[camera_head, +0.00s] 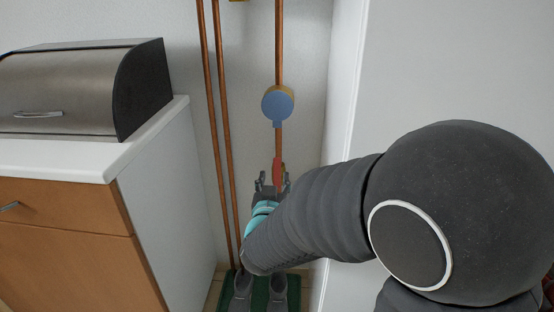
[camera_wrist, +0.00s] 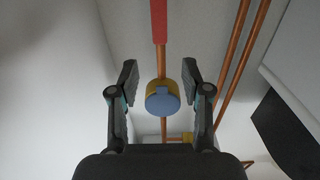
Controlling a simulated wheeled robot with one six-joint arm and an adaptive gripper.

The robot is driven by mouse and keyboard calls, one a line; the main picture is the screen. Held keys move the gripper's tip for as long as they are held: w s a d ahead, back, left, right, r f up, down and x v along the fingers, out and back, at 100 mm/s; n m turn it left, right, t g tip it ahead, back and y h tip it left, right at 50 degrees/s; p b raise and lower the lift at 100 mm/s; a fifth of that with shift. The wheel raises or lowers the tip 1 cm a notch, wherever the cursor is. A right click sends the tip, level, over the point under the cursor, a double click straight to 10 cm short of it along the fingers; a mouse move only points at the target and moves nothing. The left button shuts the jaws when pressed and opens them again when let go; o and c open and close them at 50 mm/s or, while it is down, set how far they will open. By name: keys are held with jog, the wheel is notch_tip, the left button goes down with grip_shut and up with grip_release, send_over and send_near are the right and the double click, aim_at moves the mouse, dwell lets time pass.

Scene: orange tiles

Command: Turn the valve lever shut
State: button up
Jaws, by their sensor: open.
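The red valve lever (camera_head: 278,170) lies in line with a vertical copper pipe (camera_head: 279,50), below a round blue-faced meter (camera_head: 277,104) with a yellow body. In the wrist view the lever (camera_wrist: 159,20) comes in from the top edge, and its far end is out of frame. My gripper (camera_head: 273,181) is at the lever's height and hides part of it and the valve body. In the wrist view my gripper (camera_wrist: 160,70) is open, one finger on each side of the pipe line. Nothing is held, and I cannot tell whether a finger touches the lever.
Two more copper pipes (camera_head: 214,110) run up the wall to the left. A counter (camera_head: 75,158) with a metal bread box (camera_head: 85,90) stands further left. A white wall edge (camera_head: 342,130) is close on the right. A green mat with grey shoes (camera_head: 240,290) lies on the floor below.

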aim_at(277, 161)
jog(key=w, duration=0.5)
jog(key=w+p, duration=0.1)
jog(key=w, duration=0.4)
jog(key=shift+d, duration=0.2)
grip_shut()
